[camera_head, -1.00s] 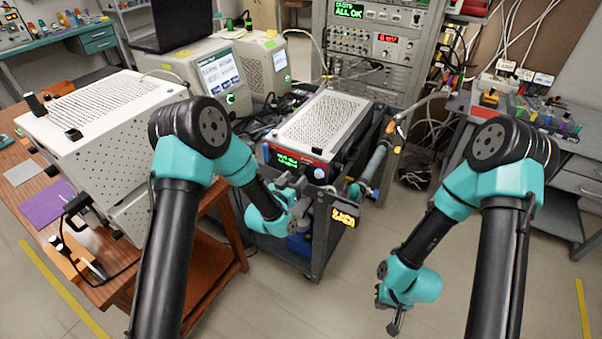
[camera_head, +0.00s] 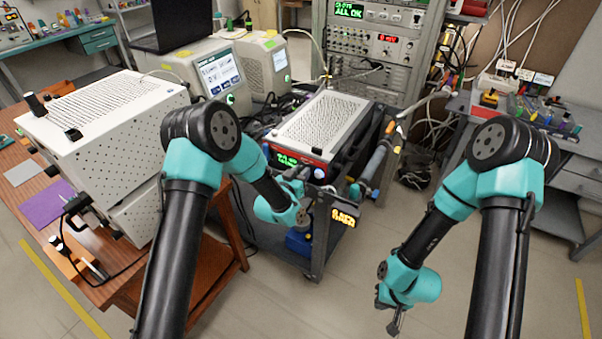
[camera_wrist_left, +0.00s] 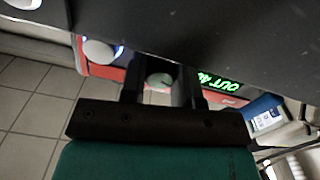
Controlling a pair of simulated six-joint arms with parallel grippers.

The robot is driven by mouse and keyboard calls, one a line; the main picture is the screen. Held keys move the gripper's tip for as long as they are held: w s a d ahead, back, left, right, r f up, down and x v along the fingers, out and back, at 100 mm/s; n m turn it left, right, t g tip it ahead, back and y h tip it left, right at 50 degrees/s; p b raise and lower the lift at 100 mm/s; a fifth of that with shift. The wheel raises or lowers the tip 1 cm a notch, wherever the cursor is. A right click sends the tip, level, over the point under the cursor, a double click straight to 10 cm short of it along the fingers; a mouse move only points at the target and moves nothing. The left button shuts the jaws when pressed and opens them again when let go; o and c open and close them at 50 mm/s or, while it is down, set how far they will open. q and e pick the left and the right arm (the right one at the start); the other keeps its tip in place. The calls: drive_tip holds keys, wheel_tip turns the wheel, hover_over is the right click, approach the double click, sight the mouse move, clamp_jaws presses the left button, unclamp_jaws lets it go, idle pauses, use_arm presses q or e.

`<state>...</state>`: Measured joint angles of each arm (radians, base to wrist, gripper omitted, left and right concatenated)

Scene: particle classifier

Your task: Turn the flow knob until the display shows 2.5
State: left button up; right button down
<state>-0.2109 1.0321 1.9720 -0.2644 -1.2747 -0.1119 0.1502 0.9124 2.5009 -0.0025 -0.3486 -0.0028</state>
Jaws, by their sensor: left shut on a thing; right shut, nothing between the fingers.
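A pale round knob (camera_wrist_left: 160,80) on the red-edged front panel shows between the two fingers of my left gripper (camera_wrist_left: 162,88) in the wrist view. My left gripper is shut on this knob. In the head view, my left gripper (camera_head: 297,180) is at the front of the perforated instrument (camera_head: 318,122) and hides the knob. My right gripper (camera_head: 396,322) is shut and empty, low over the floor.
A second, lit white knob (camera_wrist_left: 98,50) is close beside the gripped one. A green text display (camera_head: 288,160) is on the same panel. A wooden table (camera_head: 100,262) with a large perforated box (camera_head: 130,135) stands left. The floor around my right gripper is clear.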

use_arm(q)
drive_tip(key=c, duration=0.3)
drive_tip(key=shift+m, duration=2.1)
drive_tip(key=o, duration=0.9)
drive_tip(key=shift+s, duration=0.1)
